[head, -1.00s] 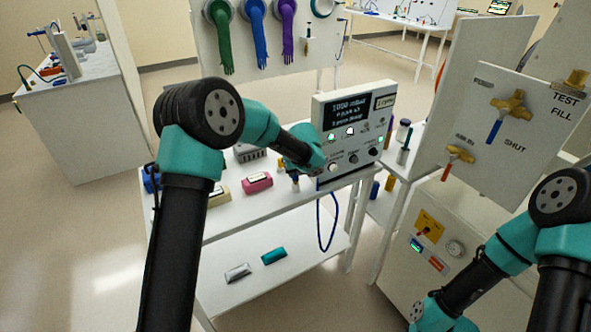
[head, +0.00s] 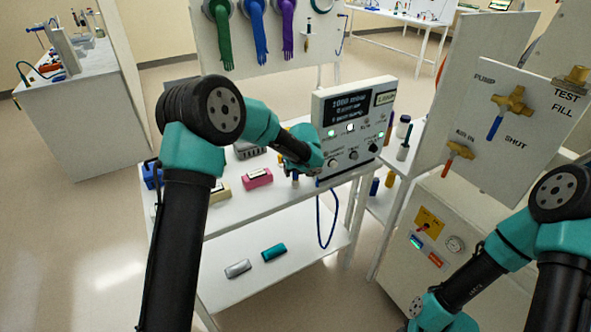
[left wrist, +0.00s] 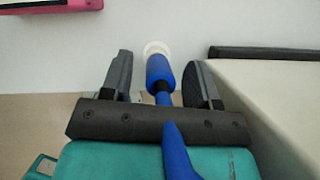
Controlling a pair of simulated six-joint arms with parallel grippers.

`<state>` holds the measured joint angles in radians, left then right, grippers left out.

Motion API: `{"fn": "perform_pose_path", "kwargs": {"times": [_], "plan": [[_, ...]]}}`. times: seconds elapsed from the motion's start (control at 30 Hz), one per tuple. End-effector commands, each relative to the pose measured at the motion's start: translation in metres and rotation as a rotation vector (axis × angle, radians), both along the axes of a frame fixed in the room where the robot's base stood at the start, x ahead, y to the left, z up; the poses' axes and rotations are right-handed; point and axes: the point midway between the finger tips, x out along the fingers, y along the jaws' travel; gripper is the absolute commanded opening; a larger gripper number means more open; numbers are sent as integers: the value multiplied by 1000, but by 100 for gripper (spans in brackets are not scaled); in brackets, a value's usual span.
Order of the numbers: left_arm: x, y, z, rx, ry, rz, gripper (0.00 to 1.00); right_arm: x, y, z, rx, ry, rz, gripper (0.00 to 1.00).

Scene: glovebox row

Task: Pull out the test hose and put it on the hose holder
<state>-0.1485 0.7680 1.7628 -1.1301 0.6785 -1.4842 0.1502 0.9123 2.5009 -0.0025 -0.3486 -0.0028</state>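The blue test hose (head: 320,222) hangs in a loop below the front edge of the table, under the white instrument box (head: 325,173). In the left wrist view its thick blue end (left wrist: 160,71) points at a white ring (left wrist: 156,48) on a pale surface; whether it is seated there I cannot tell. My left gripper (left wrist: 160,78) is open, with one finger on each side of the hose end and gaps on both sides. In the head view my left gripper (head: 316,166) is by the box's lower left corner, fingertips hidden. My right gripper is out of view. I cannot clearly identify the hose holder.
A pink device (head: 257,179) and small bottles stand on the table left of the box. The lower shelf (head: 300,258) bears a silver and a teal item. Gloves hang on the back panel (head: 325,65). A valve panel (head: 520,145) stands at right.

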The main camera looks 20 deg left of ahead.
Motion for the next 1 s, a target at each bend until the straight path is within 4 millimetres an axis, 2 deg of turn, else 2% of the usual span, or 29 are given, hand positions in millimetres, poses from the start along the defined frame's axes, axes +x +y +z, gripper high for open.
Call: {"fn": "perform_pose_path", "kwargs": {"times": [0.27, 0.47, 0.67, 1.0], "plan": [[0, 0, 1, 0, 0, 0, 56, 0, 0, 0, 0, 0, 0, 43], [-4, -4, 14, -1, -2, 0, 56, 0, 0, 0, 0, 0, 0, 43], [-13, -11, 44, 0, -4, -1, 56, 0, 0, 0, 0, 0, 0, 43], [-34, -26, 104, -1, -3, 0, 56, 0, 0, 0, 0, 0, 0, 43]]}}
